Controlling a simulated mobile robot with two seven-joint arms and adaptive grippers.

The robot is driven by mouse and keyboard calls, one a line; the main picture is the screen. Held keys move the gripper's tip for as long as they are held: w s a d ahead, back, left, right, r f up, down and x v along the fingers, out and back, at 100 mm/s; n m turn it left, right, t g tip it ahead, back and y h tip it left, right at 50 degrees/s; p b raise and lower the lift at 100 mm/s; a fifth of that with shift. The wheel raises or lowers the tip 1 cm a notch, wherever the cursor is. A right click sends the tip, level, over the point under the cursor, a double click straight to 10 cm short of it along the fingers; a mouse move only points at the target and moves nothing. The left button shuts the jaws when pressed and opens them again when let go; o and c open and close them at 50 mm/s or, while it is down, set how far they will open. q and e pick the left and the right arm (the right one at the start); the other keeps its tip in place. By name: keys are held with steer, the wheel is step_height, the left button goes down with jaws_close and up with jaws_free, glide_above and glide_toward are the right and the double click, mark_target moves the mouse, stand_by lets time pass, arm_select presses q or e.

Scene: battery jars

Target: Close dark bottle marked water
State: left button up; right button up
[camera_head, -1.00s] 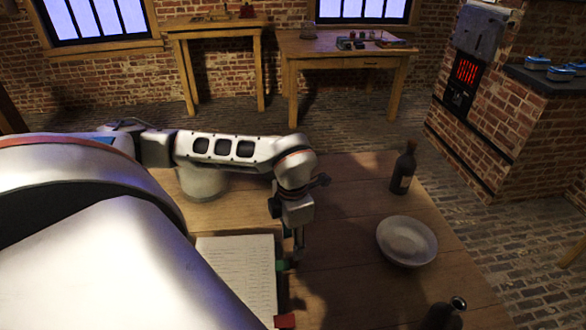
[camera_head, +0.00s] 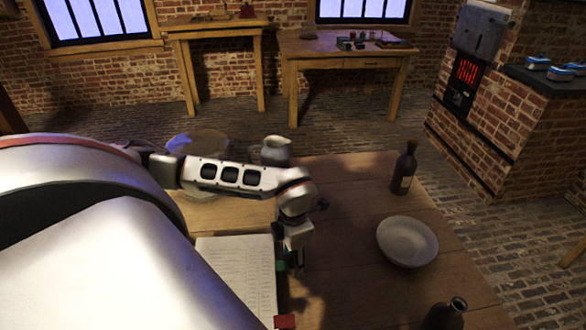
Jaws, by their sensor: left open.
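A dark bottle (camera_head: 404,170) with a pale label stands upright at the far right of the wooden table; its top looks brownish, like a stopper. A second dark bottle (camera_head: 444,315) stands at the near edge of the view, its round neck rim showing and looking open; its lower part is cut off. I cannot read any marking on either bottle. My left gripper (camera_head: 295,268) points down beside the open book, left of both bottles and apart from them. It is open with nothing visible in it. My right gripper is not in view.
An open book (camera_head: 238,268) lies left of my gripper. A pale jug (camera_head: 275,151) and a glass vessel (camera_head: 207,145) stand behind my left arm. Bare tabletop (camera_head: 345,225) lies between gripper and plate.

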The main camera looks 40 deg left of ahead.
arm_select(q)
steer(key=shift+f, duration=0.1)
steer(key=c, duration=0.8)
step_height(320, 180, up, 20)
steer(key=shift+r+p, duration=0.1)
steer(key=shift+p, duration=0.6)
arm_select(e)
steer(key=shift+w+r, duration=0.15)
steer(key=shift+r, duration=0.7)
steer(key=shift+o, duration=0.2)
